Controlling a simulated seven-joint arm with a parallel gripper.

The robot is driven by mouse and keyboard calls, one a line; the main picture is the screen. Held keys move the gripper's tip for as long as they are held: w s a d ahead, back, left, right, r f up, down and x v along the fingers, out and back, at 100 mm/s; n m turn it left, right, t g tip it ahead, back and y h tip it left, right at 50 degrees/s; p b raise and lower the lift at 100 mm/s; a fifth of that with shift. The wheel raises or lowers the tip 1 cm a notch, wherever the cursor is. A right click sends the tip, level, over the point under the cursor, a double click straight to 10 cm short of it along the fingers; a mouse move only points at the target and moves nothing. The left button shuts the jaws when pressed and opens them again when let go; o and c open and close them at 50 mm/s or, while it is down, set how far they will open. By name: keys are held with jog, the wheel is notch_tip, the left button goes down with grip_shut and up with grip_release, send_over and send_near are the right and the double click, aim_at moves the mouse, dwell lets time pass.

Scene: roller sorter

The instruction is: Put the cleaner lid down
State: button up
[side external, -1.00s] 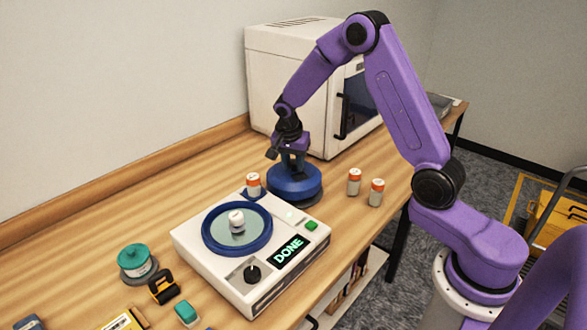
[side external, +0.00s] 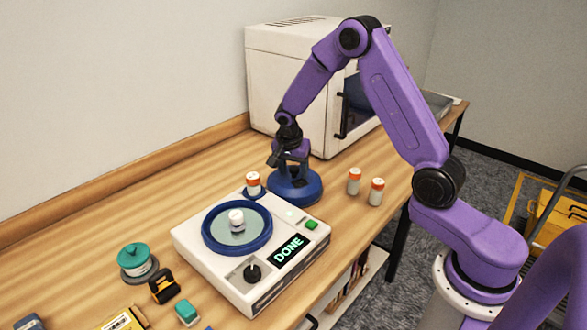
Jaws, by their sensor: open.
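The cleaner lid (side external: 296,190) is a round blue dome. It rests on the wooden table behind the cleaner, in front of the white oven-like box. My gripper (side external: 289,168) is directly over the top of the lid, jaws open around its knob; the knob is mostly hidden by the fingers. The cleaner (side external: 300,252) is a white box with a lit "DONE" display, a green button and a black dial. Its round blue-rimmed basin (side external: 209,240) is uncovered, with a small white and grey roller (side external: 237,221) standing in it.
An orange-topped roller (side external: 253,183) stands left of the lid on a blue base. Two more (side external: 354,181) (side external: 377,192) stand to its right. The white box (side external: 290,85) is close behind. A teal-topped jar (side external: 135,260) and small items lie at front left.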

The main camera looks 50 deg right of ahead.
aim_at(290, 184)
jog(key=v, duration=1.2)
jog(key=s+a+r+n+y, duration=0.1)
jog(key=s+a+n, duration=0.4)
jog(key=a, duration=0.1)
jog(key=s+a+n+y, duration=0.1)
jog(key=s+a+n, duration=0.1)
jog(key=s+n, duration=0.8)
jog(key=s+a+n+g+y, duration=0.1)
jog(key=s+a+n, duration=0.1)
jog(key=s+n, duration=0.9)
jog(key=s, duration=0.8)
jog(key=shift+s+a, duration=0.3)
jog(key=shift+s, duration=0.1)
